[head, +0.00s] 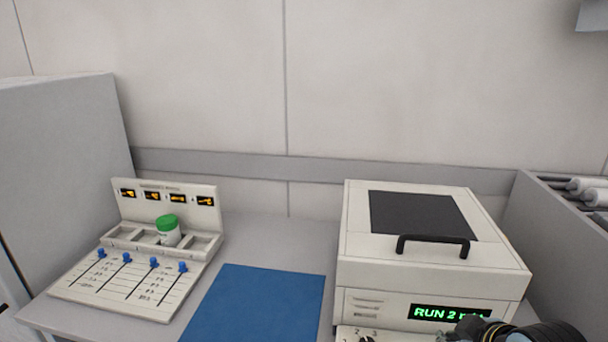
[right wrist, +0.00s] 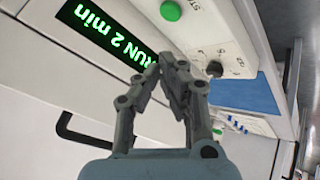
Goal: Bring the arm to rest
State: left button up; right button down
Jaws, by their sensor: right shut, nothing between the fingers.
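My right gripper (right wrist: 168,66) is shut and empty in the right wrist view, its fingertips together in front of the white machine's front panel. In the head view a dark part of my right arm (head: 545,332) shows at the bottom right, in front of the machine. The white machine (head: 360,270) has its lid down, with a black handle (head: 433,244) on it. Its green display (right wrist: 100,36) reads "RUN 2 min"; in the head view my arm partly covers it. My left gripper is not in view.
A slider panel (head: 75,290) stands at left, a green-capped white jar (head: 168,231) in one of its slots. A blue mat (head: 255,300) lies between panel and machine. A grey bin with rollers (head: 560,215) stands at right. The machine has a green button (right wrist: 171,10).

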jog(key=s+a+r+m+g, duration=0.15)
jog(key=s+r, duration=0.25)
jog(key=s, duration=0.4)
jog(key=s+r+m+g, duration=0.2)
jog(key=s+r+m, duration=0.15)
jog(key=s, duration=0.35)
jog(key=s+r+m+g, duration=0.15)
jog(key=s+r, duration=0.25)
jog(key=s, duration=0.4)
notch_tip(320, 180, down, 33)
jog(key=d+b, duration=0.2)
jog(key=b, duration=0.6)
jog(key=s+f+g+b, duration=0.1)
jog(key=s+f+b, duration=0.3)
jog(key=s+f, duration=0.6)
jog(key=s+d+f+g+b, duration=0.1)
jog(key=s+f+b, duration=0.3)
jog(key=s+f, duration=0.6)
notch_tip(320, 180, down, 6)
jog(key=shift+f+h+b, duration=0.25)
jog(key=shift+h+b, duration=0.05)
jog(key=shift+b, duration=0.1)
jog(key=shift+d+m, duration=0.1)
jog(key=shift+m, duration=0.15)
